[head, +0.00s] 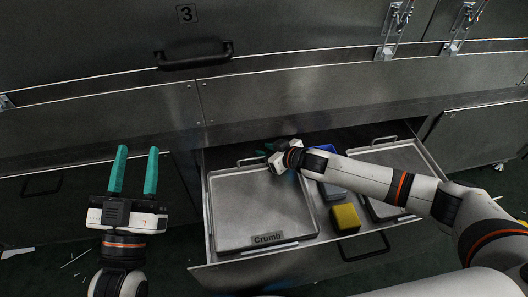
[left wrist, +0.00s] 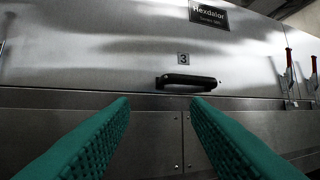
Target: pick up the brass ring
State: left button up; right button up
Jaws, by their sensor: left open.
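I see no brass ring in either view. My right gripper (head: 268,149) is over the back of the open drawer (head: 263,262), near the back edge of the Crumb tray (head: 255,205). It is small and partly hidden by its own wrist, so I cannot tell whether it is open, shut or holding anything.
The drawer also holds a yellow block (head: 345,218), a blue item (head: 327,149) partly behind my right arm, and a second metal tray (head: 405,156) at the right. A black handle (head: 195,55) sticks out from the panel marked 3. Pale scraps lie on the floor.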

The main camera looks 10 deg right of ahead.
jog(key=shift+c, duration=0.2)
grip_shut()
pick_arm(q)
jog(key=shift+w+f, duration=0.1)
pick_arm(e)
jog(key=shift+s+d+r, duration=0.1)
jog(key=shift+r, duration=0.05)
